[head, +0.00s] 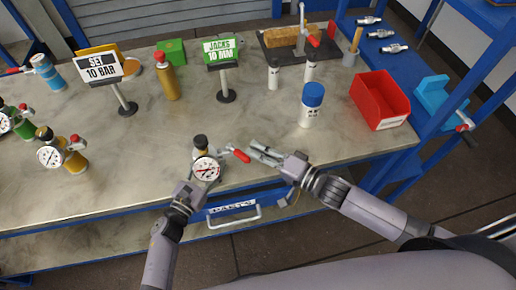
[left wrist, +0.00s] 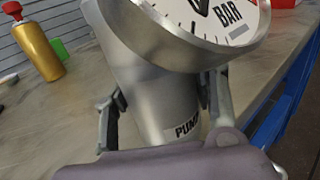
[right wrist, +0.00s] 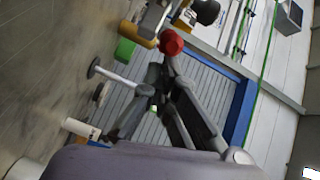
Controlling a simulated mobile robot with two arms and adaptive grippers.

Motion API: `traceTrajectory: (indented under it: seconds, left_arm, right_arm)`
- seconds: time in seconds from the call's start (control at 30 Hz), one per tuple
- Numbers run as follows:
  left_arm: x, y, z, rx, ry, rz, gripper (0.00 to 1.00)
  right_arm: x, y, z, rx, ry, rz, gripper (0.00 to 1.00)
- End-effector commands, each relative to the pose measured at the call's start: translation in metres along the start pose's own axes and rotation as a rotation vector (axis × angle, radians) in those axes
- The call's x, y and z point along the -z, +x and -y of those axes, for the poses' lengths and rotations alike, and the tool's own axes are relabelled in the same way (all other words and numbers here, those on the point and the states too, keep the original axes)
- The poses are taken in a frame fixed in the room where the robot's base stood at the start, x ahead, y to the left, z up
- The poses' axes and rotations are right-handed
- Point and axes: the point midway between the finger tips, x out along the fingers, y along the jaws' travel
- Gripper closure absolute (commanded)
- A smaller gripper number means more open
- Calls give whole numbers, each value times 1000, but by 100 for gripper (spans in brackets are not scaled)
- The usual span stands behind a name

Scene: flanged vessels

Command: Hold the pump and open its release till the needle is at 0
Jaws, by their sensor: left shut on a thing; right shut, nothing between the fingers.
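The pump is a silver cylinder with a white dial gauge (head: 206,169), a dark top knob (head: 200,141) and a red-tipped lever (head: 240,155) pointing right. It stands at the bench's front edge. My left gripper (head: 190,192) is shut around its body (left wrist: 155,95), which bears a "PUMP" label in the left wrist view. The dial is cropped there and too small in the head view to read the needle. My right gripper (head: 260,152) is shut and empty, just right of the red lever tip, which appears beyond its fingers in the right wrist view (right wrist: 171,42).
A blue-capped white bottle (head: 312,105) and a red bin (head: 379,100) stand at the right. Two sign stands and a gold bottle (head: 166,80) are behind. Other gauged vessels (head: 62,155) stand at the left. The bench between them and the pump is clear.

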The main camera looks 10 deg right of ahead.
Motion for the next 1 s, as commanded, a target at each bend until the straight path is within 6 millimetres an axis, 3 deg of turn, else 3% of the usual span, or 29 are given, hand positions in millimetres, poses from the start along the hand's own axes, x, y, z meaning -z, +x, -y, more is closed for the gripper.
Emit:
traceTrajectory:
  seconds: [0.6,1.0]
  left_arm:
    - [0,0,0,-1,0,0,93]
    - [0,0,0,-1,0,0,93]
  right_arm:
    - [-24,-6,5,-72,24,-259,100]
    - [-39,-5,9,-74,18,-258,100]
